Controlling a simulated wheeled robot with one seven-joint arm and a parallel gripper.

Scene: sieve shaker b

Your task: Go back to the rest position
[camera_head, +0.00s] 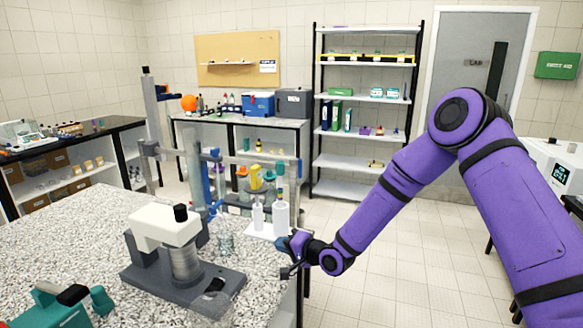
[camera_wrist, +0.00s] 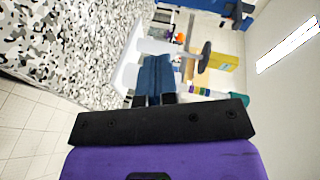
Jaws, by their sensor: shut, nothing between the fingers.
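My gripper (camera_head: 283,244) is at the right edge of the speckled bench, low beside a white tray with bottles. Its blue fingers show in the wrist view (camera_wrist: 155,70), shut together with nothing between them. My purple arm reaches in from the right of the head view. On the bench, left of the gripper, stands a white and grey machine (camera_head: 165,224) on a dark base, with a metal cylinder (camera_head: 186,265) under its head. A gap separates the gripper from this machine.
The speckled bench (camera_head: 75,235) fills the lower left. White bottles (camera_head: 281,218) stand close behind the gripper. A teal tool (camera_head: 50,308) lies at the front left. Open tiled floor (camera_head: 400,265) lies right of the bench.

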